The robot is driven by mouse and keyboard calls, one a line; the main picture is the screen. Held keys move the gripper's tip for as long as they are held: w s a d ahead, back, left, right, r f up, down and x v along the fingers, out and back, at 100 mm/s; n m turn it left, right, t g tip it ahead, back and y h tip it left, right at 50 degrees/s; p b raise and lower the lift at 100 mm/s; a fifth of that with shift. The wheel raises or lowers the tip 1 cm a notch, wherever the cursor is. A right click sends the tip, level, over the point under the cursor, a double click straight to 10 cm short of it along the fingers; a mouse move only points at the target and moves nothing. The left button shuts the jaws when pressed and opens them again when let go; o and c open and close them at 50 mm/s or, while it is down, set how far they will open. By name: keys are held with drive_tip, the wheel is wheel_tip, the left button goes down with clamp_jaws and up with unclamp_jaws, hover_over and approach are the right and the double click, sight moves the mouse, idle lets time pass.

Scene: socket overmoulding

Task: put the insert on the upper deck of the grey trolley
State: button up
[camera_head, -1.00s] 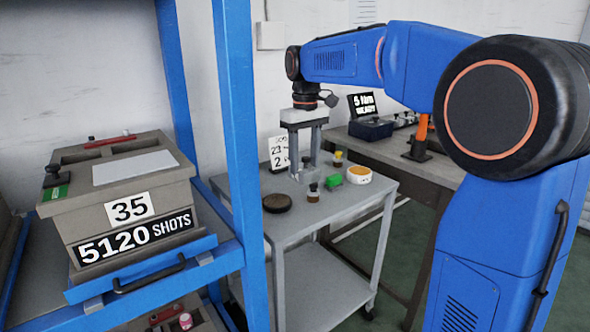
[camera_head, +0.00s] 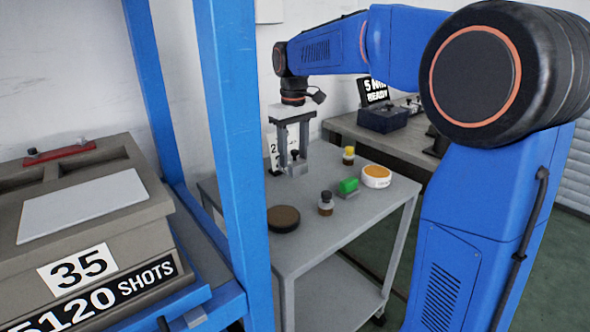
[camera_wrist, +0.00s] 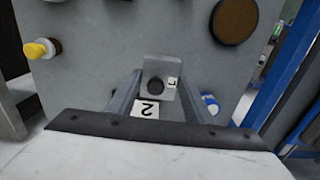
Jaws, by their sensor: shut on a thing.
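The insert (camera_head: 298,169) is a small grey block. In the wrist view the insert (camera_wrist: 160,70) shows a dark round hole and a small white tag. My gripper (camera_head: 293,160) points down over the back left part of the grey trolley's upper deck (camera_head: 345,222). In the wrist view my gripper (camera_wrist: 158,92) has a finger on each side of the insert and is shut on it. The insert is at or just above the deck; I cannot tell if it touches. The fingers hide part of it.
A blue rack post (camera_head: 232,150) rises at left. The deck's front right is clear.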

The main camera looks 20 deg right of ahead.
sight(294, 161)
drive_tip(key=shift+f, duration=2.4)
drive_tip(key=shift+f, duration=0.1)
drive_tip(key=o, duration=1.6)
drive_tip(key=shift+c, duration=0.2)
wheel_tip(294, 161, up, 11)
drive_tip(key=shift+r, duration=0.6)
drive_tip(key=shift+s, duration=0.15)
